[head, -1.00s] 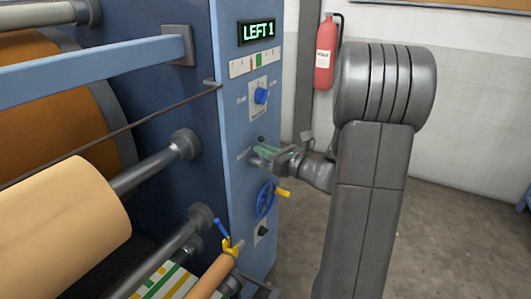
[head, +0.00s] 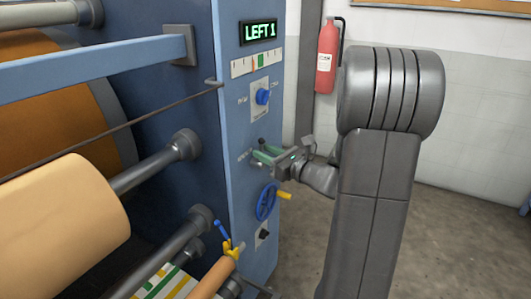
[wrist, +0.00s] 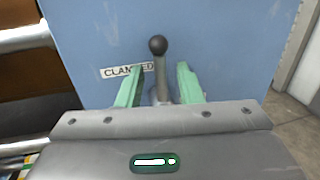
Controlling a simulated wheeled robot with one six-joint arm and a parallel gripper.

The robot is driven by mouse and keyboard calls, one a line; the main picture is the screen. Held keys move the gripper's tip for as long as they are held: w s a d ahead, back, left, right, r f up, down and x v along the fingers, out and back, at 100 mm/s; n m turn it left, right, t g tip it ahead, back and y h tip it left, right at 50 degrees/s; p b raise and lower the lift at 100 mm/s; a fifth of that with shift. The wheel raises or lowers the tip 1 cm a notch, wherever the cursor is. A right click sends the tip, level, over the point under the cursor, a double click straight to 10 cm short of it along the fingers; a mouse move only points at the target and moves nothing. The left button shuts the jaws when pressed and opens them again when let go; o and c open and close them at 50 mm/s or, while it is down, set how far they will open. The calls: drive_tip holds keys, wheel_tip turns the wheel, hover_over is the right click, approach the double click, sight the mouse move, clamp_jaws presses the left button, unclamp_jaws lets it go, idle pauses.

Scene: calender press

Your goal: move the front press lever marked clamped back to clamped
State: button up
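The press lever (wrist: 159,68) is a grey rod with a dark ball knob on the blue press face. In the wrist view it stands upright between the two green fingers of my gripper (wrist: 158,88), with a gap on each side. The label reading CLAMPED (wrist: 118,71) is behind the left finger, partly covered. In the head view my gripper (head: 268,156) is at the press front, with its green fingers around the lever area; the lever's dark knob (head: 262,141) shows just above them. My gripper is open and holds nothing.
A fire extinguisher (head: 326,57) hangs on the wall behind. Rollers fill the left side.

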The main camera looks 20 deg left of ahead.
drive_tip(key=p+v, duration=0.2)
drive_tip(key=v, duration=1.1)
drive_tip(key=shift+d, duration=0.2)
drive_tip(key=shift+f, duration=0.1)
drive_tip(key=b+x, duration=0.1)
drive_tip(key=x, duration=1.3)
drive_tip(key=shift+d+b, duration=0.15)
drive_tip(key=shift+b, duration=0.3)
